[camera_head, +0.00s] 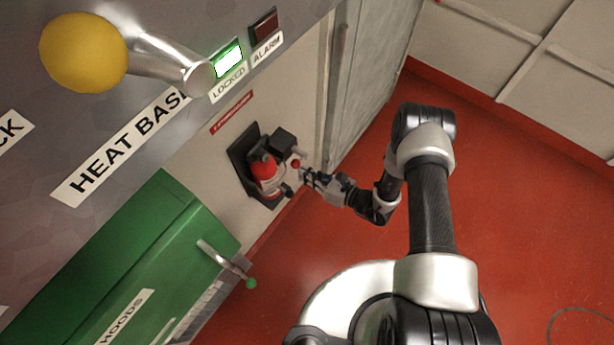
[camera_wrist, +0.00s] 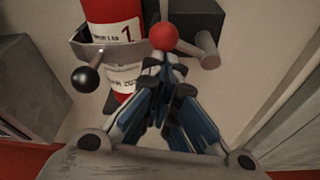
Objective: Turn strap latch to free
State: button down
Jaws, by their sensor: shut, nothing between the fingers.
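A red extinguisher-like cylinder (camera_head: 264,167) with white labels sits in a dark wall bracket (camera_head: 241,160). In the wrist view the cylinder (camera_wrist: 112,12) has a grey strap (camera_wrist: 92,50) across it. A red ball knob (camera_wrist: 164,37) stands in front of the strap's right side, and a black ball knob (camera_wrist: 86,80) hangs at its left. A short grey pin (camera_wrist: 206,48) shows at the right. Which part is the strap latch I cannot tell for sure. My gripper (camera_wrist: 166,68) is shut and empty, its fingertips close below the red knob; contact is unclear.
A dark block (camera_wrist: 196,18) is beside the cylinder. A green cabinet (camera_head: 140,260) with a lever handle (camera_head: 226,264) stands at the lower left. A yellow knob on a lever (camera_head: 84,52) is above, near a lit LOCKED lamp (camera_head: 228,60).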

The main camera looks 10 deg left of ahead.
jog(key=r+m+b, duration=0.1)
jog(key=m, duration=0.1)
jog(key=w+r+m+g+y+b, duration=0.1)
jog(key=r+m+b, duration=0.1)
jog(key=w+d+r+m+b, duration=0.1)
jog(key=m, duration=0.1)
jog(key=shift+w+r+m+g+y, duration=0.1)
jog(key=shift+r+m+g+y, duration=0.1)
jog(key=shift+m+g+y, duration=0.15)
jog(key=shift+w+r+b, duration=0.15)
jog(key=shift+w+b, duration=0.1)
jog(key=shift+b, duration=0.1)
dwell(0.9)
